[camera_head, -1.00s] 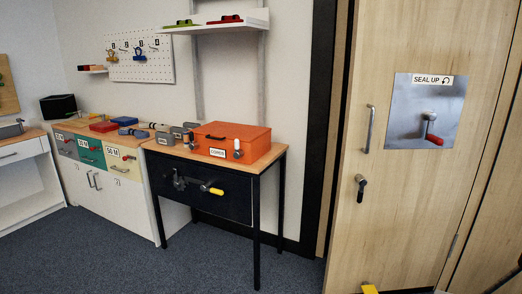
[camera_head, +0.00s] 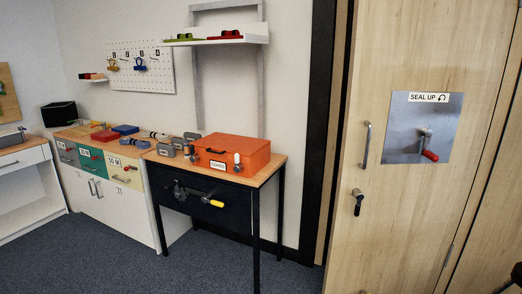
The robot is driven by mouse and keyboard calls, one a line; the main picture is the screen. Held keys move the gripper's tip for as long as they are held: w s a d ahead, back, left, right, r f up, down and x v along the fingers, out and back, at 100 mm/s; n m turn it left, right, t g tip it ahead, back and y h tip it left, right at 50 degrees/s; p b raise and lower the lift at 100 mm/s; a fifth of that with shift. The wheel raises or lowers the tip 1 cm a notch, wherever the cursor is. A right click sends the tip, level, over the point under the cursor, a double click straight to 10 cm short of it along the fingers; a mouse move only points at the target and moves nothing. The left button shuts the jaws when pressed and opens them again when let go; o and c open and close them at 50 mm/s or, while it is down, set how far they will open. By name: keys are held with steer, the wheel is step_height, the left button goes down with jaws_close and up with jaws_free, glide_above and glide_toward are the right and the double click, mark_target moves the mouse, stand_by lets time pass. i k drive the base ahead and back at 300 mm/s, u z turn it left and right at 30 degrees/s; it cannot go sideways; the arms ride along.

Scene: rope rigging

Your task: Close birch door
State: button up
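The birch door (camera_head: 395,230) stands tall at the right of the view. It has a grey pull handle (camera_head: 367,145) near its left edge and a dark lever (camera_head: 358,203) just below that. A metal plate (camera_head: 402,108) on the door carries a label reading "SEAL UP" with a curved arrow, and a crank with a red grip (camera_head: 430,156) pointing down and right. A hinge shows near the door's right edge. I cannot tell whether the door is fully shut or slightly ajar. My gripper is not in view.
A black-legged table (camera_head: 271,175) with an orange case (camera_head: 231,151) stands left of the door. Further left is a cabinet with coloured drawers (camera_head: 128,174). A small dark object (camera_head: 516,274) cuts into the right edge. Carpet (camera_head: 215,272) shows as free floor in front.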

mark_target(438, 66)
steer(key=k, duration=0.65)
steer(key=u, duration=0.4)
steer(key=i, duration=1.7)
steer(key=u, duration=0.05)
